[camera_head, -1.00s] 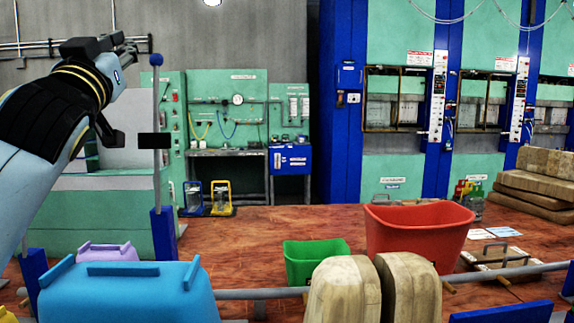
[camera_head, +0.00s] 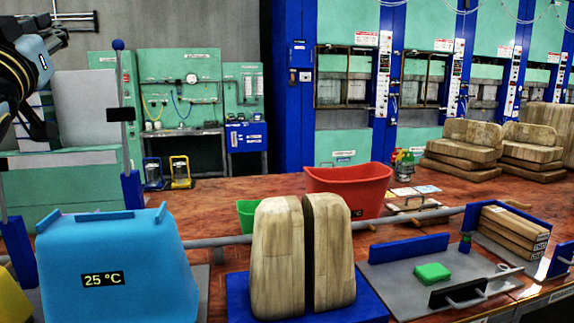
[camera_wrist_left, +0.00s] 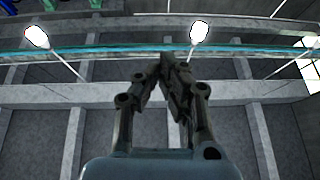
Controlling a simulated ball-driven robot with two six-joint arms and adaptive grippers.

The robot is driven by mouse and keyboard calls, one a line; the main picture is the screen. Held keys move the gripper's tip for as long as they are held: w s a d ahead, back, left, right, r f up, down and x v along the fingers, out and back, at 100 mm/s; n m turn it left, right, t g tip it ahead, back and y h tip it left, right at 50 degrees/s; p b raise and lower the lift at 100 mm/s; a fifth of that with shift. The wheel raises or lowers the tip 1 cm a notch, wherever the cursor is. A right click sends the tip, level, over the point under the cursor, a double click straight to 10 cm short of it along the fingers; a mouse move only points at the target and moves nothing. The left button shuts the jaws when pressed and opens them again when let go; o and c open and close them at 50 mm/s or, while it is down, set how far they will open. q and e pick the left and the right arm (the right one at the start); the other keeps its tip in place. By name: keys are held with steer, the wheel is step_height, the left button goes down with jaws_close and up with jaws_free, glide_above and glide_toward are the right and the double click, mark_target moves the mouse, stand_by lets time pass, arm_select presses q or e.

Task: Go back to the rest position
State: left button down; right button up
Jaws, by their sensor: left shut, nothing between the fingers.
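My left gripper (camera_head: 58,42) is high at the left edge of the head view, above the worktable, and my left arm is partly cut off by the frame. In the left wrist view the gripper (camera_wrist_left: 168,62) points upward. Its fingers meet with nothing between them, and ceiling beams and lamps are behind. My right gripper is not in view.
On the table (camera_head: 225,186) are a blue box reading 25 °C (camera_head: 150,250), a pair of wooden blocks (camera_head: 278,255) on a blue base, a red bin (camera_head: 348,185), a green bin (camera_head: 246,214) and a grey tray (camera_head: 400,270). Presses (camera_head: 345,130) line the back.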

arm_select(q)
steer(key=s+f+g+h, duration=0.1)
steer(key=s+f+g, duration=0.25)
steer(key=f, duration=0.85)
steer(key=s+f+g+h, duration=0.15)
steer(key=f+g, duration=0.35)
steer(key=f, duration=0.7)
steer(key=s+d+f+m+g+h, duration=0.25)
steer(key=s+f+g, duration=0.25)
steer(key=s+f, duration=0.6)
steer(key=s+d+f+m+g+h, duration=0.1)
steer(key=s+d+f+g, duration=0.35)
steer(key=s+f, duration=0.65)
steer(key=s+a+f+g+b, duration=0.1)
steer(key=s+a+f+b, duration=0.2)
steer(key=f, duration=1.4)
steer(key=s+f+g+b, duration=0.2)
steer(key=s+f+b, duration=0.15)
steer(key=f, duration=1.35)
steer(key=s+a+f+b, duration=0.1)
steer(key=s+f+b, duration=0.4)
steer(key=s+f, duration=1.2)
steer(key=shift+s+f+g, duration=0.15)
steer(key=shift+f+g, duration=0.25)
steer(key=shift+f, duration=0.25)
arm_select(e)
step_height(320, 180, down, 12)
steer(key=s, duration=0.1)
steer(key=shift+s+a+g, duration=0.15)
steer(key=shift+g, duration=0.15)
